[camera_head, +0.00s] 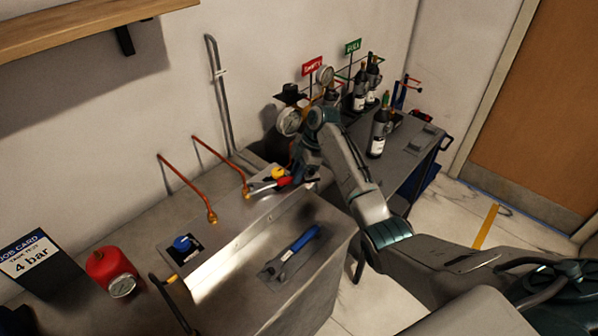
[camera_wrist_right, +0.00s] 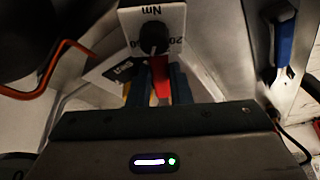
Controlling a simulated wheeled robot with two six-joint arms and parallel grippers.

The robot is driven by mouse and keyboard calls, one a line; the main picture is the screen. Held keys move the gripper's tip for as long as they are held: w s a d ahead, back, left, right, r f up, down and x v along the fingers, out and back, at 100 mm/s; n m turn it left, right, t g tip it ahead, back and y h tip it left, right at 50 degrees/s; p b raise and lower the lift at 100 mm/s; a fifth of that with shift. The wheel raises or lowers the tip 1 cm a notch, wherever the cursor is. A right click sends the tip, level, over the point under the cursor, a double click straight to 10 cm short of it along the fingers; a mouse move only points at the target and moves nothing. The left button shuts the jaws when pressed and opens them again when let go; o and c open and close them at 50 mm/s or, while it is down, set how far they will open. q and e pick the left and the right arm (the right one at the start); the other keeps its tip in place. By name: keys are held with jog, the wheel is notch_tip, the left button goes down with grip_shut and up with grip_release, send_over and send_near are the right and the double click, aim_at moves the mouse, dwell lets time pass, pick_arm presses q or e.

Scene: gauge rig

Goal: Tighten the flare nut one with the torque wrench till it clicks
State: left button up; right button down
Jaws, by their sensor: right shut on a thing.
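My right gripper (camera_head: 296,180) is low over the grey bench, shut on the red grip of the torque wrench (camera_head: 284,182). The wrist view shows the red grip (camera_wrist_right: 161,92) between the blue fingertips. The wrench's silver head points left, close to the flare nut (camera_head: 246,194) at the end of the right copper pipe; I cannot tell whether it is seated on it. A second nut (camera_head: 212,217) ends the left copper pipe. No label shows which is nut one. My left gripper is not in view.
A blue-handled wrench (camera_head: 292,252) lies on a grey mat at the bench front. A white Nm dial (camera_wrist_right: 153,35) shows in the wrist view. A blue knob (camera_head: 184,243), a red gauge cylinder (camera_head: 112,270) and a job card (camera_head: 35,255) are left. Bottles (camera_head: 379,132) stand behind right.

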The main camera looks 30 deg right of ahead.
jog(key=shift+w+a, duration=0.1)
jog(key=shift+a, duration=0.45)
jog(key=c, duration=2)
grip_release()
grip_shut()
jog(key=shift+r+p, duration=0.1)
jog(key=shift+p, duration=0.25)
jog(key=shift+s+a+m+t+p, duration=0.25)
jog(key=shift+s+m+p, duration=0.5)
jog(key=shift+p, duration=0.5)
jog(key=shift+s+a+m+t+p, duration=0.25)
jog(key=shift+s+m+p, duration=0.3)
jog(key=shift+s+p, duration=0.5)
jog(key=shift+s+a+m+p, duration=0.1)
jog(key=shift+s+m+p, duration=0.25)
jog(key=shift+p, duration=0.65)
